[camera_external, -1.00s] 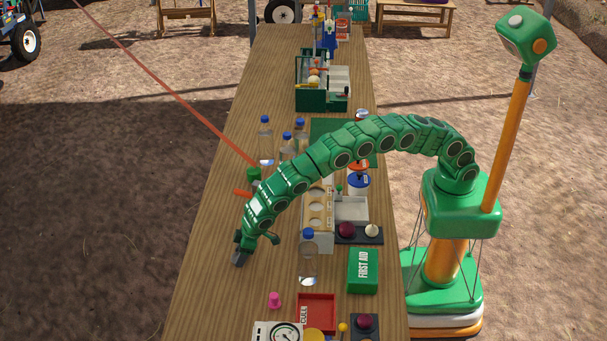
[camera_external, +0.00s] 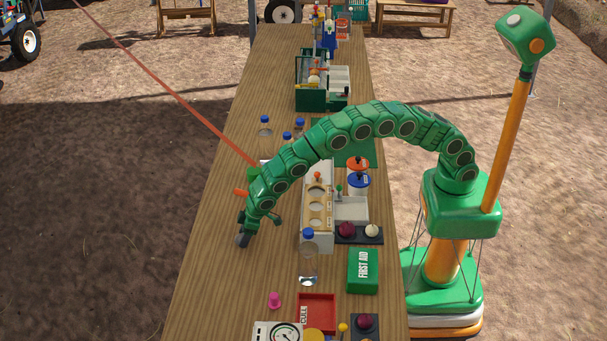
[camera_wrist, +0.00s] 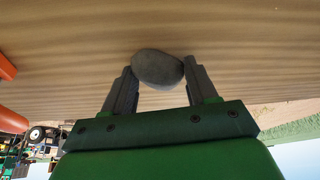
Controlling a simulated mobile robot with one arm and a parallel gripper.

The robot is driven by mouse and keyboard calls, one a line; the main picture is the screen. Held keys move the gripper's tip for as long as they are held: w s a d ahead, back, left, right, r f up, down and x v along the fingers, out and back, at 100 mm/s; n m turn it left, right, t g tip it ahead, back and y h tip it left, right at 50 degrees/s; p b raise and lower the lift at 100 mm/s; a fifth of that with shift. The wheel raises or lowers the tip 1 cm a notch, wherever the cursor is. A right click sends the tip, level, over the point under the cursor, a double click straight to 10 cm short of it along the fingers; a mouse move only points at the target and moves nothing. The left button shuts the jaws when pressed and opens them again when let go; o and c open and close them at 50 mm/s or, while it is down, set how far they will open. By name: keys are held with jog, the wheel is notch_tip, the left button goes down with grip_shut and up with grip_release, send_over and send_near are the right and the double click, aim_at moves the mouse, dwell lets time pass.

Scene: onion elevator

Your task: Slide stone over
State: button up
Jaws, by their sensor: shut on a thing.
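A smooth grey stone (camera_wrist: 157,68) sits between the two fingers of my gripper (camera_wrist: 160,86) in the wrist view. The fingers are shut on its sides, and the wooden table fills the view behind it. In the external view my gripper (camera_external: 243,239) is low over the left part of the long wooden table (camera_external: 205,290), left of the cream rack. The stone cannot be made out clearly there. I cannot tell whether it touches the table.
A green first aid box (camera_external: 363,271) is farther right. An orange thing (camera_external: 241,193) lies behind my gripper.

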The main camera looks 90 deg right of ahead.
jog(key=shift+d, duration=2.3)
jog(key=o, duration=1.3)
jog(key=shift+r, duration=0.1)
jog(key=shift+v, duration=3.75)
